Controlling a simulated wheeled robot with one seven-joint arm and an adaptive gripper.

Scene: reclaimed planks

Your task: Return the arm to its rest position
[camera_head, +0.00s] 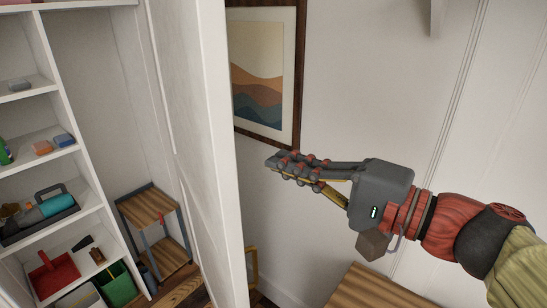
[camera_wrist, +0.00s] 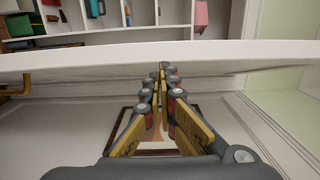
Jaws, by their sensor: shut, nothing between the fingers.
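My gripper (camera_head: 272,164) is in the middle of the head view, at the end of my arm, which reaches in from the right. Its fingers are shut with nothing between them and point left toward the open white door (camera_head: 205,120). In the wrist view my gripper (camera_wrist: 163,68) also shows with its fingers together, and the door's pale edge (camera_wrist: 230,55) crosses just beyond the fingertips. I cannot tell whether the fingertips touch the door.
A white cabinet with shelves (camera_head: 55,165) stands at left, holding a red dustpan (camera_head: 54,275), a green bin (camera_head: 118,284) and a grey caddy (camera_head: 40,217). A framed picture (camera_head: 298,75) hangs behind my gripper. A wooden surface (camera_head: 365,288) lies below my arm.

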